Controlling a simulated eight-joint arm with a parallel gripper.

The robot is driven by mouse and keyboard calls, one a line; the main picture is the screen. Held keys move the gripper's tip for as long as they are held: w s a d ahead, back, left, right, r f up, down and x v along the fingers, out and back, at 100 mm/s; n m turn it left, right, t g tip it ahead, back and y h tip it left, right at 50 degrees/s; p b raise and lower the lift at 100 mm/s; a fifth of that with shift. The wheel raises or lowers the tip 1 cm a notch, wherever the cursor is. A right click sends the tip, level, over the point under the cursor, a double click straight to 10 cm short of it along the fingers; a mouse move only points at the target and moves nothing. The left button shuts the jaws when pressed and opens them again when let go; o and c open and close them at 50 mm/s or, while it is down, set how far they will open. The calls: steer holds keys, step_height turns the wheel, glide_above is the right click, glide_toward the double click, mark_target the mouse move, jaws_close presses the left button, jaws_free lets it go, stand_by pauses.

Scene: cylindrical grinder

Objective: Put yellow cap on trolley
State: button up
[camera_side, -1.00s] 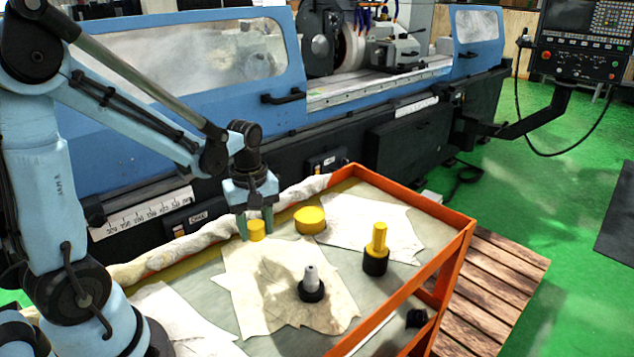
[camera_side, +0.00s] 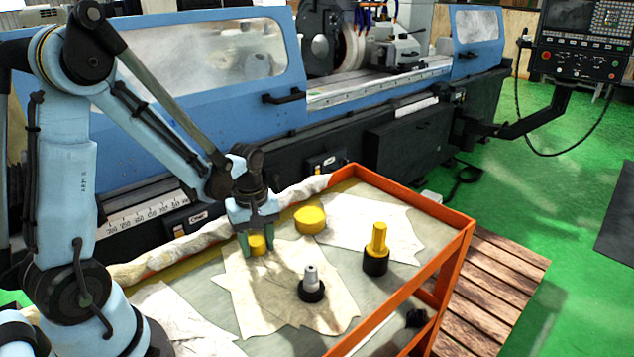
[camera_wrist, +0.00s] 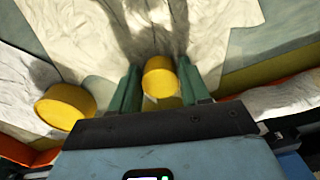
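A small round yellow cap (camera_side: 257,243) is between the two green fingers of my gripper (camera_side: 257,242), over the cloth-covered top of the orange-edged trolley (camera_side: 447,266). The cap is upright and low over the white cloth (camera_side: 243,292). I cannot tell whether its underside touches the cloth.
A larger yellow disc (camera_side: 310,220) lies close to the right of my gripper. A grey-and-black tool holder (camera_side: 312,287) and a yellow-and-black one (camera_side: 376,252) stand nearer the front. The blue grinder (camera_side: 225,75) is behind the trolley. Cloth between these is free.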

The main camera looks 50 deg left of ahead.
mark_target(257, 241)
steer(key=o, duration=0.4)
steer(key=shift+c, duration=0.2)
step_height(257, 241, up, 12)
steer(key=s+d+r+m+t, duration=0.1)
steer(key=d+m+t, duration=0.6)
steer(key=m, duration=0.8)
steer(key=shift+s+d+r, duration=0.35)
steer(key=shift+s+d, duration=0.25)
steer(key=shift+d, duration=0.65)
